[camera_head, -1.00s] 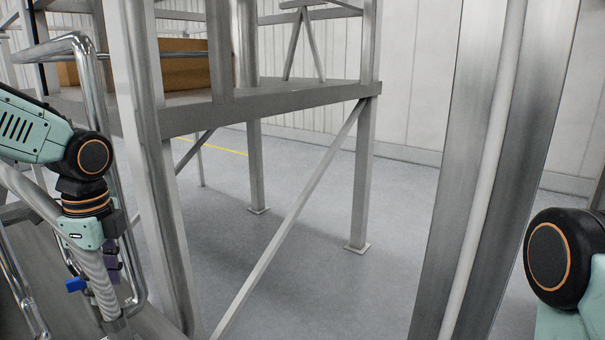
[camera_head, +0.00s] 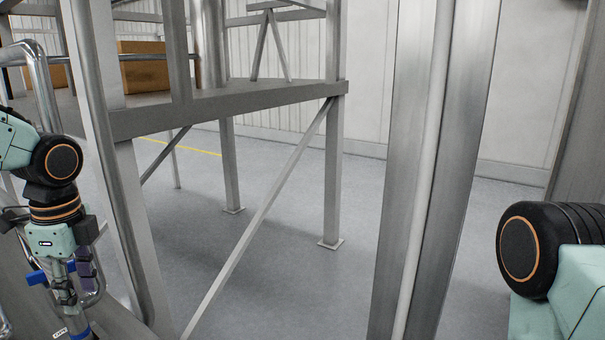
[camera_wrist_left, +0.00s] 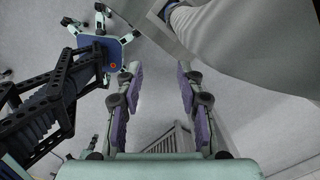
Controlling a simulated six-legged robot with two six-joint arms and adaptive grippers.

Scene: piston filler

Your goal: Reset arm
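My left arm comes in at the left edge of the head view. Its gripper (camera_head: 76,282) hangs downward beside metal tubing, with blue parts close by; its fingers are partly hard to make out there. In the left wrist view the two purple-padded fingers of the left gripper (camera_wrist_left: 159,74) are spread apart, with only grey floor between them. It holds nothing. At the right edge of the head view a black and teal joint of my right arm shows; the right gripper is out of view.
A steel platform frame (camera_head: 225,98) with legs and a diagonal brace stands ahead. A cardboard box (camera_head: 145,70) sits on it. A wide metal post (camera_head: 455,160) stands right of centre. Bent chrome tubing (camera_head: 42,85) is close to my left arm. Grey floor (camera_head: 285,265) lies open between.

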